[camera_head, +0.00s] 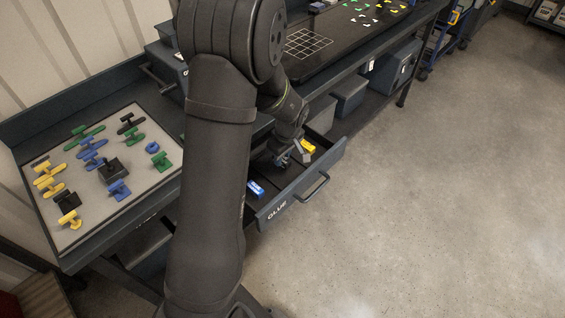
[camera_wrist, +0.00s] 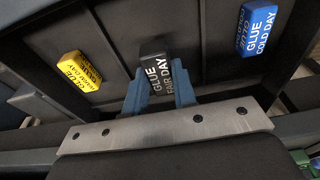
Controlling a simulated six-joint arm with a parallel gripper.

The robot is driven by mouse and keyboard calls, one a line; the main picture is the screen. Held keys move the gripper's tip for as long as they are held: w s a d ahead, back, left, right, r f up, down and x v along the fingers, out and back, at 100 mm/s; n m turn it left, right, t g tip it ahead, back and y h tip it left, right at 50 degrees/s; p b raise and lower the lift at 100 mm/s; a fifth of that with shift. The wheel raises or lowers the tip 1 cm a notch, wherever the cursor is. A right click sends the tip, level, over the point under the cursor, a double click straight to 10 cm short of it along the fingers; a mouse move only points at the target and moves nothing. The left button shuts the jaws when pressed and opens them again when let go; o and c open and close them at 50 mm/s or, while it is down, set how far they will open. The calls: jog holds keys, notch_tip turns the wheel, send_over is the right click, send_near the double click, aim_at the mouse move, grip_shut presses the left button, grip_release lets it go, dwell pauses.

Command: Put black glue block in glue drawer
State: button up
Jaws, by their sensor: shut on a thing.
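The black glue block (camera_wrist: 157,76), labelled "GLUE FAIR DAY", is between the two blue fingers of my gripper (camera_wrist: 160,92) in the wrist view. My gripper is shut on it. In the head view my gripper (camera_head: 284,158) is over the open glue drawer (camera_head: 290,203), between the yellow and blue blocks. I cannot make out the black block there. The drawer is dark inside, with "GLUE" on its front. Whether the block touches the drawer floor I cannot tell.
The drawer holds a yellow glue block (camera_head: 307,146) and a blue glue block (camera_head: 255,188), one on each side of my gripper. They also show in the wrist view, yellow (camera_wrist: 79,71) and blue (camera_wrist: 256,30). A board (camera_head: 75,222) with several coloured dent tabs lies left.

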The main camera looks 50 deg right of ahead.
aim_at(284, 158)
jog(key=shift+f, duration=1.6)
jog(key=shift+f, duration=0.15)
jog(key=o, duration=1)
jog(key=r, duration=0.4)
jog(key=s+r, duration=0.1)
jog(key=r, duration=0.7)
jog(key=shift+s+r, duration=0.1)
jog(key=shift+s, duration=0.3)
